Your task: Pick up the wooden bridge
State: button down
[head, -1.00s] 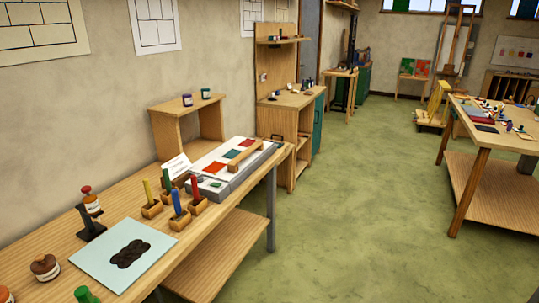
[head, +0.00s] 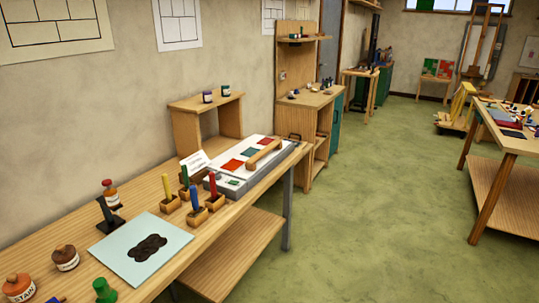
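The wooden bridge (head: 264,153) looks to be the light wooden bar lying across the right part of a white-topped grey panel (head: 225,178). The panel sits at the far end of the long wooden bench (head: 262,187) on the left. Whether the bar stands on feet is too small to tell. My gripper is not in view.
Small wooden blocks with coloured sticks (head: 197,213) stand in front of the panel. A pale blue sheet with a dark patch (head: 178,237) and several bottles lie nearer. A small wooden shelf (head: 196,145) stands behind. Green floor (head: 365,200) is clear right of the bench.

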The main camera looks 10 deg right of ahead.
aim_at(250, 164)
jog(key=u, duration=0.25)
jog(key=k, duration=0.55)
jog(key=z, duration=1.55)
jog(key=i, duration=1.65)
